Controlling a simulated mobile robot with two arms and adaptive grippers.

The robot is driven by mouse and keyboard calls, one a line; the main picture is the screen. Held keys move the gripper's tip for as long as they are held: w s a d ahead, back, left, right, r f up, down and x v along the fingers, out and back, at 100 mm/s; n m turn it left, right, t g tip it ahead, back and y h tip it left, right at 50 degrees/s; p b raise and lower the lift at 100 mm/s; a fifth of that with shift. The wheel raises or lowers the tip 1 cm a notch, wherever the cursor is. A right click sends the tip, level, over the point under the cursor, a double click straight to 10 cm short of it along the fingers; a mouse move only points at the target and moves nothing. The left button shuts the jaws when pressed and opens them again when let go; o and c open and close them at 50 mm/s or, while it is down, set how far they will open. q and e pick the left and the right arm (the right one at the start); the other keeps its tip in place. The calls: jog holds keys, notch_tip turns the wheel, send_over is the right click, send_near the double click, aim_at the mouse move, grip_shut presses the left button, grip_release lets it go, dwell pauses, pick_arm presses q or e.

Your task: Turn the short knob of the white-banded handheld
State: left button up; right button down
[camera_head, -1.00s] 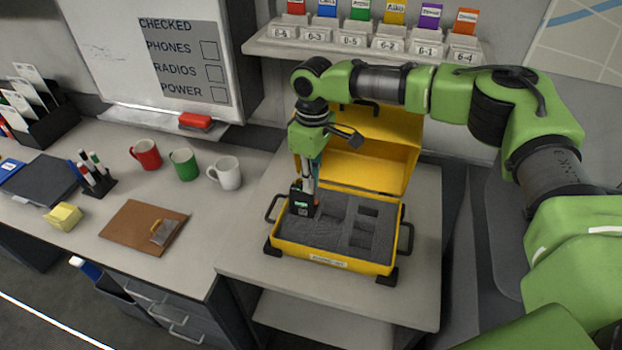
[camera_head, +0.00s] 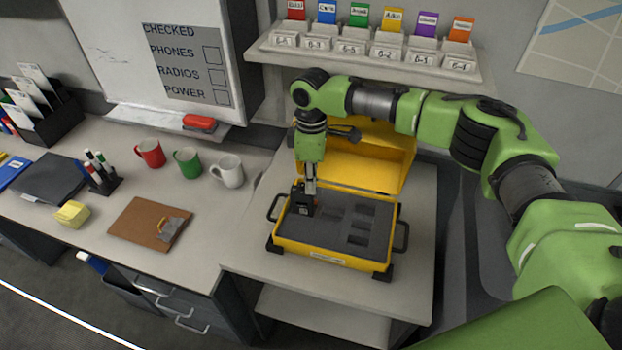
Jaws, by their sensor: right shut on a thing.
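A dark handheld (camera_head: 302,205) stands upright in the left part of the grey foam of an open yellow case (camera_head: 325,252). My right gripper (camera_head: 309,188) points down onto the top of the handheld and is shut on a small part there, at the knob. The knob itself is hidden by the fingers, and the white band is too small to make out. My left gripper is not in view.
The foam has several empty slots to the right. The raised yellow lid (camera_head: 355,172) stands behind my gripper. On the left counter are red (camera_head: 150,153), green (camera_head: 187,162) and white mugs (camera_head: 228,170) and a clipboard (camera_head: 140,222). A shelf (camera_head: 370,62) hangs above.

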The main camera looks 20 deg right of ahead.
jog(key=c, duration=2.1)
grip_release()
jog(key=shift+c, duration=0.2)
notch_tip(320, 180, up, 12)
jog(key=shift+w, duration=0.2)
jog(key=shift+d, duration=0.1)
